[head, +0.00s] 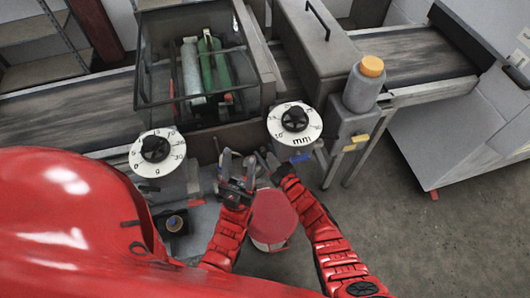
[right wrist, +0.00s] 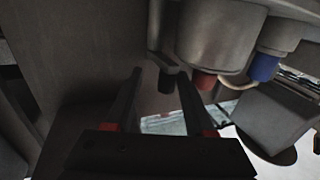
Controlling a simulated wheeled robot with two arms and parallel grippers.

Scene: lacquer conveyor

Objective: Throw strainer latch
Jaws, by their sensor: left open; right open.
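I cannot tell for certain which part is the strainer latch. In the right wrist view a small dark grey lever-like piece (right wrist: 171,80) hangs under the machine housing, just beyond the fingertips and near the right finger. My right gripper (right wrist: 158,75) is open and nothing shows between its fingers; in the head view it is below the right dial (head: 295,120). My left gripper (head: 238,172) is open, to the left of the right one, between the two dials. A red-topped round container (head: 272,216) stands below both grippers, between the forearms.
The left dial (head: 157,150) sits on a grey unit at left. A glass-sided box (head: 155,75) holds a green roller (head: 212,65). Red (right wrist: 203,80) and blue (right wrist: 264,67) fittings hang near my right gripper.

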